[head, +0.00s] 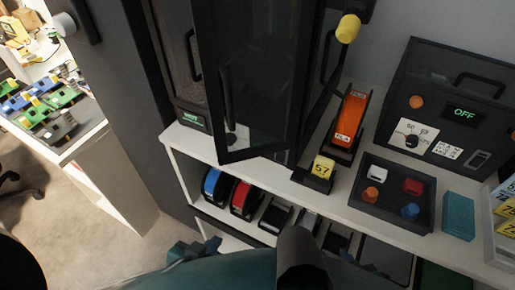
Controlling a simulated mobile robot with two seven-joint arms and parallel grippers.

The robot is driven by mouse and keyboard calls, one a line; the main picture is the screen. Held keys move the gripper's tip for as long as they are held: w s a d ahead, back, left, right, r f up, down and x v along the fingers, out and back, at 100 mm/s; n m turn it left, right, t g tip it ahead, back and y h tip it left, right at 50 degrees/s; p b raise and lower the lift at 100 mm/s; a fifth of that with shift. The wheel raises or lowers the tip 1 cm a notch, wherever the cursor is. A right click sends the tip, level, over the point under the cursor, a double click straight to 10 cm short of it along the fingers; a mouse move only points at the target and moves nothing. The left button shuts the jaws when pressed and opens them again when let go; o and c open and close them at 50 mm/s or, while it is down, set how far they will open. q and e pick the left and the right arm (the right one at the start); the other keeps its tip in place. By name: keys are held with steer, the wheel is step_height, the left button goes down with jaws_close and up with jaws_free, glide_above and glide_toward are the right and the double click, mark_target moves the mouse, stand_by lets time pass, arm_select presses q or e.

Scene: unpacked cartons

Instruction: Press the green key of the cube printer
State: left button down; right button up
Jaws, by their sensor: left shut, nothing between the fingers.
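A tall dark machine (183,60) with a glass door (250,75) stands at the back, left of centre; I take it for the cube printer. Its door stands out from the body. A small lit green panel (193,122) is on its lower left front; I cannot make out a separate green key. My left gripper (196,249) is low in the head view, below and in front of the shelf unit. It is shut and empty, apart from the machine.
On the white shelf top (340,205) are a yellow cube marked 57 (323,167), an orange stapler-like tool (351,112), a dark tray (385,222) of small pieces and a teal block (458,215). A dark box reading OFF (450,105) stands right. Tape rolls (243,198) sit below.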

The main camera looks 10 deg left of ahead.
steer(key=shift+s+f, duration=0.2)
steer(key=shift+s, duration=0.05)
steer(key=shift+w+r, duration=0.2)
steer(key=shift+w, duration=0.05)
stand_by(0.7)
arm_select(q)
steer(key=shift+w, duration=0.15)
